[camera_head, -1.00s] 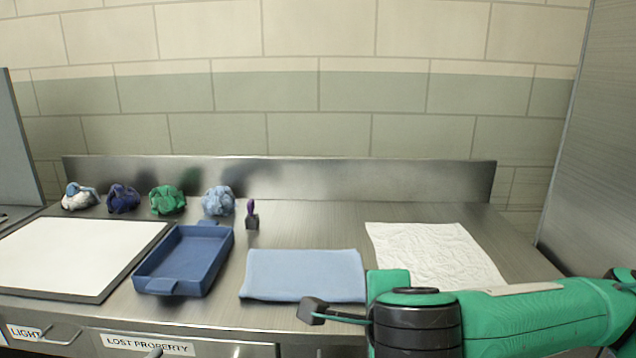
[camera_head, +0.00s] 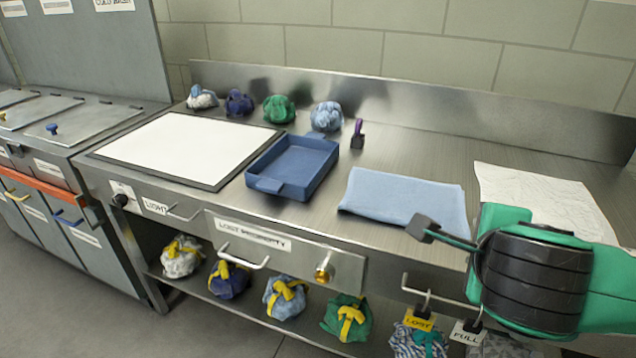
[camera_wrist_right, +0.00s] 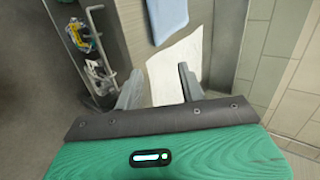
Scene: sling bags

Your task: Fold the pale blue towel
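The pale blue towel (camera_head: 404,199) lies flat as a rough rectangle on the steel counter, close to its front edge. Whether it has layers is unclear. Part of it also shows at the top of the right wrist view (camera_wrist_right: 166,18). My right arm comes in from the right in the head view, and a dark finger (camera_head: 425,228) shows at the towel's front edge; contact is unclear. In the right wrist view my right gripper (camera_wrist_right: 160,88) has its fingers wide apart with nothing between them. My left gripper is in neither view.
A white crumpled sheet (camera_head: 545,200) lies right of the towel. A blue tray (camera_head: 293,166), a white panel (camera_head: 185,147), a purple-handled tool (camera_head: 357,135) and several bundled cloths (camera_head: 279,108) are to the left. Drawer handles (camera_head: 245,256) jut from the front; tied bundles (camera_head: 285,297) fill the shelf below.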

